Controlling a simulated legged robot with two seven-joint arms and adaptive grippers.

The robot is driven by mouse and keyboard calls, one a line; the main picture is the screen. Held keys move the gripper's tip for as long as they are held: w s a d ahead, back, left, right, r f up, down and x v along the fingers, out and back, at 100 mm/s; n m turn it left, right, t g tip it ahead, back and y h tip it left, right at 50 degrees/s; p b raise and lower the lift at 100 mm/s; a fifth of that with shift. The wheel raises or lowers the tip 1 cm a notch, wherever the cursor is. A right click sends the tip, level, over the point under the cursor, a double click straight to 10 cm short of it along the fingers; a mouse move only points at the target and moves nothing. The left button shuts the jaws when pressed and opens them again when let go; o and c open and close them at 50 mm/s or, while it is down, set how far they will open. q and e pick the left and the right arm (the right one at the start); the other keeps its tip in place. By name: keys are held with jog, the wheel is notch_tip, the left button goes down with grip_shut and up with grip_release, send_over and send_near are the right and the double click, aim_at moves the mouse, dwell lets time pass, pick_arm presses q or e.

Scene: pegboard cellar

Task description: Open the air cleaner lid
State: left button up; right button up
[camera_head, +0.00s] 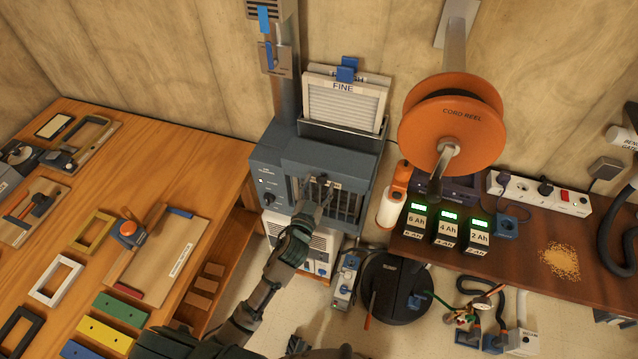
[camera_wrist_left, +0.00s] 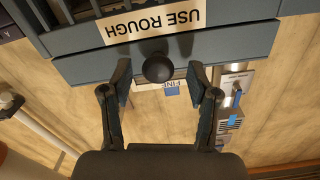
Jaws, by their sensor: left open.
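The air cleaner (camera_head: 270,165) is a blue-grey box with a slatted front, standing against the back wall. Its lid (camera_head: 335,155) looks closed in the head view. My left gripper (camera_head: 318,181) is at the front of the air cleaner. In the left wrist view my left gripper (camera_wrist_left: 160,80) is open, with one finger on each side of the knob; contact cannot be told.
Filters (camera_head: 345,102), one marked "FINE", stand in a rack behind the cleaner. An orange cord reel (camera_head: 452,118) hangs to the right above battery chargers (camera_head: 447,230). A wooden bench (camera_head: 160,155) with frames and tools lies left.

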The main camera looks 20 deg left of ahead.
pick_arm(q)
jog(key=shift+w+d, duration=0.25)
jog(key=shift+w, duration=0.05)
